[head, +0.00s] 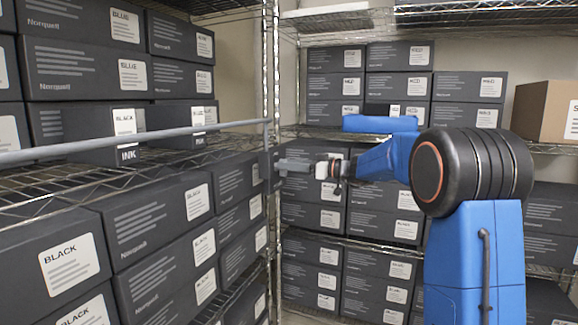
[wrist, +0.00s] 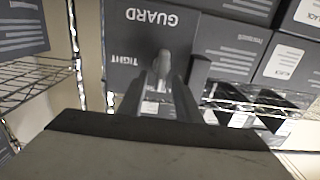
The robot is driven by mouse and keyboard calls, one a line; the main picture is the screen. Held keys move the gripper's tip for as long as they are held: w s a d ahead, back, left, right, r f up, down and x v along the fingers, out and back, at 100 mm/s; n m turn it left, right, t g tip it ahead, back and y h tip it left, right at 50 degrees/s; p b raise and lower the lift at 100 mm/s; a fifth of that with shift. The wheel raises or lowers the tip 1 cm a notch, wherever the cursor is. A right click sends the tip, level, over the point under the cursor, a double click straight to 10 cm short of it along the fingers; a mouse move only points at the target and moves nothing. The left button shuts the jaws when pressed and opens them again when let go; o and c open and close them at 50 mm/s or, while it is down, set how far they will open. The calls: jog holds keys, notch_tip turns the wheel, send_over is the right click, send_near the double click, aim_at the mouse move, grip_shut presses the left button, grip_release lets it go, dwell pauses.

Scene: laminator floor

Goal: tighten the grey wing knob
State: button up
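The grey wing knob (wrist: 161,82) shows in the wrist view as a small pale shape on a dark plate (wrist: 118,45) lettered GUARD and TIGHT. My gripper (wrist: 166,68) reaches to the plate, with one grey finger on each side of the knob. The fingers hide much of the knob, and whether they press on it is not clear. In the head view my gripper (head: 284,165) points left at the plate (head: 267,170) beside the shelf post. The knob cannot be made out there.
A long grey bar (head: 130,141) runs across the front of the left wire shelf to the post (head: 270,80). Dark ink boxes (head: 160,215) fill the left shelves, and more boxes (head: 335,90) fill the back shelves. A brown carton (head: 545,110) stands at the right.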

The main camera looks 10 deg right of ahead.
jog(key=shift+a, duration=0.1)
grip_shut()
jog(key=shift+w+m, duration=0.15)
jog(key=shift+m, duration=0.45)
jog(key=m, duration=0.5)
jog(key=f+m, duration=0.1)
jog(key=m, duration=0.5)
jog(key=w+d+m, duration=0.1)
jog(key=m, duration=0.4)
jog(key=shift+f+m, duration=0.4)
dwell(0.3)
